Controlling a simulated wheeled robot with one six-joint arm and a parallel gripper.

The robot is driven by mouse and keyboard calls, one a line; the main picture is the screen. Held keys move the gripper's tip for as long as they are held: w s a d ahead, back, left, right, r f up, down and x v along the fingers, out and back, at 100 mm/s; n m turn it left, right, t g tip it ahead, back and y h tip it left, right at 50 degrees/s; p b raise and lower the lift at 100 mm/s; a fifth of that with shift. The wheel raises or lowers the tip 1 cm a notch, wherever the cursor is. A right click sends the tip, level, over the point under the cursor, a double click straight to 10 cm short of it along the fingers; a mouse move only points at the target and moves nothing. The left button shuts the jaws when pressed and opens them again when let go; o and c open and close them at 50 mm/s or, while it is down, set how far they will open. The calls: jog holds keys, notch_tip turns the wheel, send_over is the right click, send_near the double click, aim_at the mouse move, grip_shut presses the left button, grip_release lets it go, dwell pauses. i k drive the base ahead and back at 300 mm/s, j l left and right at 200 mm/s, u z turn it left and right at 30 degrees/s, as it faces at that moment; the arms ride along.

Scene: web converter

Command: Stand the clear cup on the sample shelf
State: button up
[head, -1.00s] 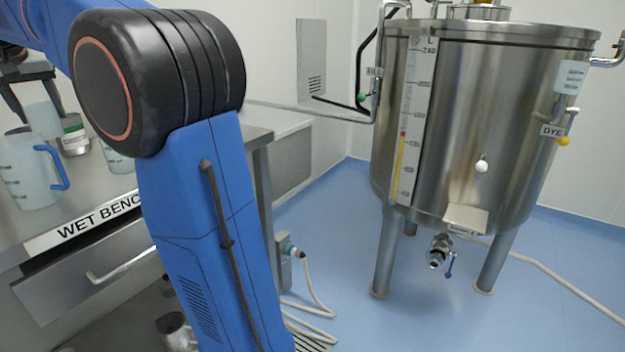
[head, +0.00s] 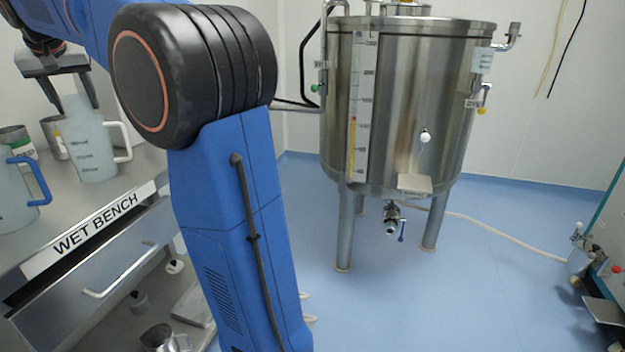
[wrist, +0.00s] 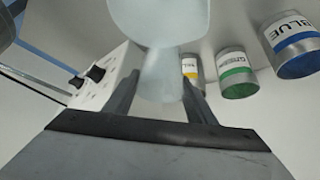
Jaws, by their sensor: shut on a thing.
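My gripper (head: 70,100) is at the upper left of the head view, above the bench, with its fingers pointing down. It is shut on a pale translucent piece, taken to be the clear cup (head: 76,106). The cup overlaps the top of the white-handled jug (head: 95,155) in the picture; I cannot tell whether they touch. In the wrist view the pale cup (wrist: 160,78) shows between the fingers, below a larger pale rounded shape. I cannot make out a sample shelf in either view.
A blue-handled jug (head: 12,195) stands at the left on the wet bench (head: 140,172). Green (wrist: 236,75), blue (wrist: 294,45) and yellow labelled cans (wrist: 190,68) stand nearby. A steel tank (head: 410,110) stands behind open blue floor. A machine (head: 610,255) is at far right.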

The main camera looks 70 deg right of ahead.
aim_at(415, 182)
jog(key=k+z, duration=0.45)
jog(key=z, duration=0.25)
jog(key=k+l+z, duration=0.45)
jog(key=z, duration=0.25)
jog(key=k+l+z, duration=0.1)
jog(key=l+z, duration=0.25)
jog(key=l, duration=0.15)
